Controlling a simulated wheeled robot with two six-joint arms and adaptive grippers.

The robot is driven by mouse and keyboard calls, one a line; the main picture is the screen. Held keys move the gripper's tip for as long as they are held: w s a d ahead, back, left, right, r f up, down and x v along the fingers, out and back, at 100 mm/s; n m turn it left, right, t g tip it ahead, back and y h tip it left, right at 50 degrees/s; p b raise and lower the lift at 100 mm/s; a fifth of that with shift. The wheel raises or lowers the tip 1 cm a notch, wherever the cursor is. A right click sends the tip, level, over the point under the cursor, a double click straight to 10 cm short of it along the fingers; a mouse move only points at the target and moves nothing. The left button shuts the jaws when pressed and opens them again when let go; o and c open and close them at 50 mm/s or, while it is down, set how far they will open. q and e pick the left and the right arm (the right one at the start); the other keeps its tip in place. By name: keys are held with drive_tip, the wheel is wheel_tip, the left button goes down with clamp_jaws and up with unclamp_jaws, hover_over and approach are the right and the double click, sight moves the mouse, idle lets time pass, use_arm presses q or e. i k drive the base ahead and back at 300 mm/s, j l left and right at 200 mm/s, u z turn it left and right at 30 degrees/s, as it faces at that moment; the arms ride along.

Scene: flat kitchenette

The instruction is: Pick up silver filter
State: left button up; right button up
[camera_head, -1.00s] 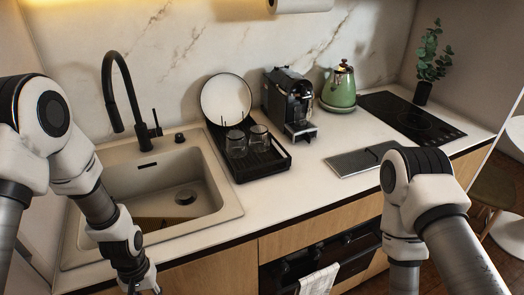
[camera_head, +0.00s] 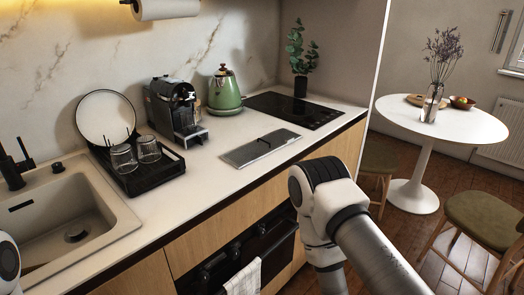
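A flat silver rectangular panel (camera_head: 245,154), which looks like the silver filter, lies on the counter in front of the black cooktop. A small dark strip shows near its middle. Nothing touches it. My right arm is in front of the counter, to the panel's lower right, but its gripper is below the picture edge. My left gripper is also out of view; only a bit of that arm shows at the far left edge.
A black dish rack (camera_head: 150,178) with two glasses (camera_head: 124,158) and a plate (camera_head: 104,112) stands left of the panel. A coffee machine (camera_head: 172,108), a green kettle (camera_head: 224,92) and the cooktop (camera_head: 292,108) are behind. The sink (camera_head: 110,212) is at left. A round table (camera_head: 440,118) stands right.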

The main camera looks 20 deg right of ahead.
sight(241, 156)
drive_tip(key=i+l+u, duration=0.15)
drive_tip(key=l, duration=0.3)
drive_tip(key=i+l+u, duration=0.2)
drive_tip(key=l, duration=0.2)
drive_tip(key=l+u, duration=0.15)
drive_tip(key=l, duration=0.3)
drive_tip(key=i+l+u, duration=0.2)
drive_tip(key=l, duration=0.3)
drive_tip(key=k, duration=0.1)
